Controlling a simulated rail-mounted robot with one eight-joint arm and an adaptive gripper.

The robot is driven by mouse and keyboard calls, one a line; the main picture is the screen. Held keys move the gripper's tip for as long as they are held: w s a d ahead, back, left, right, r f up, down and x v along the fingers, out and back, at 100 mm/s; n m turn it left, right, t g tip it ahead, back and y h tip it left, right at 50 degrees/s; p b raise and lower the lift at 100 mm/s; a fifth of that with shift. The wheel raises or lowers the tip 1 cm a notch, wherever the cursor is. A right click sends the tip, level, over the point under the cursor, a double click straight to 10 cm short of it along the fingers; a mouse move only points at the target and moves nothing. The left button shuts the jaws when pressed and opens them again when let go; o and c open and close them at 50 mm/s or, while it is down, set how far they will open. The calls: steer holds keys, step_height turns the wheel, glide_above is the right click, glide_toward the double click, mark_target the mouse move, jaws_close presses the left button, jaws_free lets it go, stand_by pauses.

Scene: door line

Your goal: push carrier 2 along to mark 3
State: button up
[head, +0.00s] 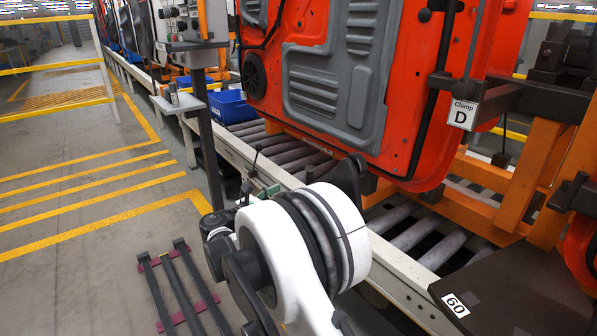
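A red-orange door panel (405,120) with grey inner trim hangs upright over the roller line, right of centre. No carrier number is readable, so I cannot tell which carrier this is. No numbered mark 3 can be made out. My white arm link (300,245) fills the lower middle and hides part of the rail. I cannot make out my gripper. A black part (348,180) shows just beyond the link, under the door's lower edge.
Grey rollers (415,235) run behind a pale side rail (240,148). A dark plate labelled "60" (510,300) juts out at lower right. A post with a control box (188,22) and blue bins (232,107) stand left. Yellow-striped floor (90,190) is open; a low rack (178,290) lies there.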

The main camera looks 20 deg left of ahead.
mark_target(310, 176)
steer(key=b+x, duration=0.3)
steer(key=x, duration=1.1)
jaws_close()
